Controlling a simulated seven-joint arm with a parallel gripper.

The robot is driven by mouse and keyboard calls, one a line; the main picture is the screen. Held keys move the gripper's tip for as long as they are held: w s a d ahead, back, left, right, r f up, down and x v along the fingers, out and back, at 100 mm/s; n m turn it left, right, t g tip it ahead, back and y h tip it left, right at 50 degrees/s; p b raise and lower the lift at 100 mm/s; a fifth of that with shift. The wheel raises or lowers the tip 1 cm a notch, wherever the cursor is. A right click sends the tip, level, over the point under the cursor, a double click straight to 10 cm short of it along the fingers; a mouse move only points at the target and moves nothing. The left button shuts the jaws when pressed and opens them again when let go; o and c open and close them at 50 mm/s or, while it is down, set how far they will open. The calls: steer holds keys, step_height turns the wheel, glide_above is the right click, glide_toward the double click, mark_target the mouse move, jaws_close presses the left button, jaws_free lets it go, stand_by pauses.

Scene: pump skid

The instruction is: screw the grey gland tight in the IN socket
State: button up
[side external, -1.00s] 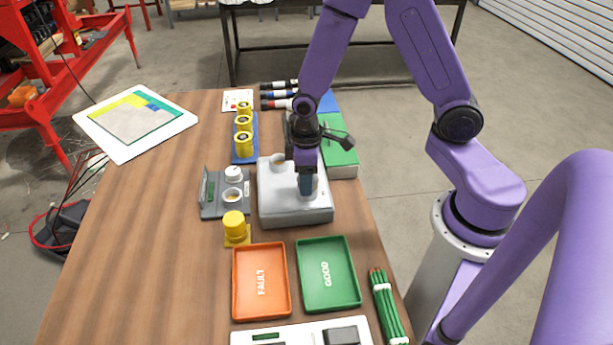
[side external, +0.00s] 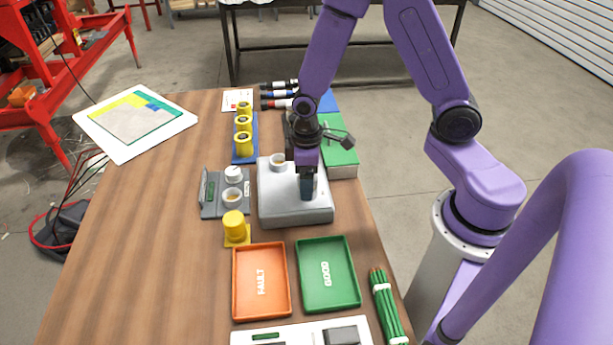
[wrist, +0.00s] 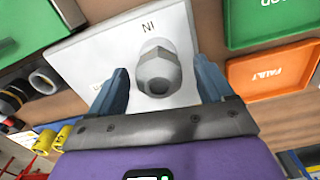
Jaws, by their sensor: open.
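The grey gland (wrist: 158,72), with a hex body and a dark round hole, stands at the IN marking of the pale box in the wrist view. The pale box (side external: 287,214) also shows in the side view, under my gripper. My gripper (wrist: 161,78) is open, its two blue fingers on either side of the gland with visible gaps. In the side view my gripper (side external: 308,192) points down at the near right part of the box, and its fingers largely hide the gland. The IN socket itself is covered by the gland; I cannot tell how deep it sits.
A second round fitting (side external: 278,160) stands on the box's far part. Left of it are a grey fixture (side external: 211,209) and a yellow part (side external: 233,222). An orange FAULT tray (side external: 261,283) and green GOOD tray (side external: 329,274) lie in front.

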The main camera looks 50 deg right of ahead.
steer(key=n, duration=0.8)
steer(key=c, duration=1.1)
steer(key=m, duration=0.8)
steer(key=shift+m, duration=0.4)
steer(key=o, duration=1.1)
